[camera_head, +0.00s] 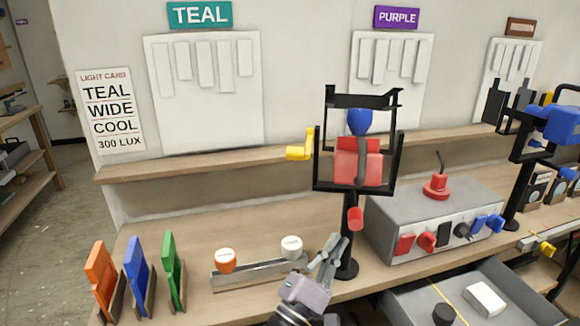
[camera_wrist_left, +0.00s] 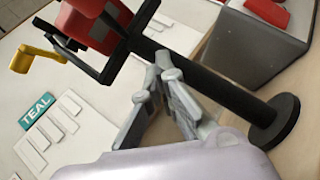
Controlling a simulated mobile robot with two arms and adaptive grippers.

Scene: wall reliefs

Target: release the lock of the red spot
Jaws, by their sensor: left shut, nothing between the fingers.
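The red spot (camera_head: 358,160) hangs in a black yoke (camera_head: 319,165) on a black post (camera_head: 348,240) with a round base. A yellow cranked handle (camera_head: 300,151) sticks out at the left side of the yoke. A red knob (camera_head: 355,218) sits on the post below the yoke. My left gripper (camera_head: 338,240) is shut and empty, just left of the post and below the red knob. In the left wrist view the gripper fingertips (camera_wrist_left: 158,65) lie close to the post (camera_wrist_left: 205,85); contact cannot be told. The red spot (camera_wrist_left: 95,22) and yellow handle (camera_wrist_left: 37,58) also show there.
A rail (camera_head: 255,272) with orange and white knobs lies left of my gripper. Orange, blue and green panels (camera_head: 138,270) stand further left. A blue spot (camera_head: 560,124) stands far right.

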